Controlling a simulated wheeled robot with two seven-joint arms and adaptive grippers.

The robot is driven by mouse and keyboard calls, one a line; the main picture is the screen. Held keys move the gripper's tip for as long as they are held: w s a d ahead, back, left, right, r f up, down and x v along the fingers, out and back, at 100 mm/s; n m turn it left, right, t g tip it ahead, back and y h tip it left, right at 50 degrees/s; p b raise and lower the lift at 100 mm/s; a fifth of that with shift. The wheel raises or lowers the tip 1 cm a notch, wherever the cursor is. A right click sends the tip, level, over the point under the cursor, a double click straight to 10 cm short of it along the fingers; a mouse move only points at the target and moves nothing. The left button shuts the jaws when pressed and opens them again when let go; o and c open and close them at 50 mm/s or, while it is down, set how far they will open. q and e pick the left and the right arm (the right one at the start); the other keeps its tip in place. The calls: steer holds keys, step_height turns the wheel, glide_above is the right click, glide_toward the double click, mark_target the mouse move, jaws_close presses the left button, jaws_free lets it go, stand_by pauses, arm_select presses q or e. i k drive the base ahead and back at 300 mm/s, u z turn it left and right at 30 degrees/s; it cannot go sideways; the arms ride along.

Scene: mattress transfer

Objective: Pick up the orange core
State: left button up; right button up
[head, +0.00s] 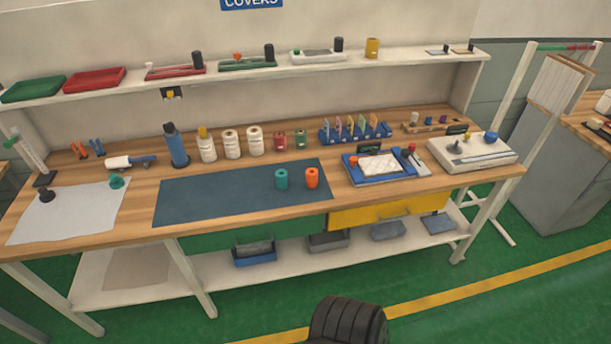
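The orange core (312,178) is a small upright cylinder with a dark hole in its top. It stands on the right part of the dark blue-grey mat (215,197) on the workbench. A teal core (281,179) of similar size stands just left of it, with a narrow gap between them. Nothing covers the orange core in the head view. Neither my left nor my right gripper shows in this view.
White spools (231,144) and a blue bottle (175,145) stand behind the mat. A blue tray with a white pad (380,165) lies right of the orange core. A shelf (230,77) runs above the wooden bench (140,205). The mat's middle is clear.

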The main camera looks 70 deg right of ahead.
mark_target(311, 173)
steer(key=z, duration=0.45)
steer(key=i, duration=0.7)
steer(key=z, duration=0.75)
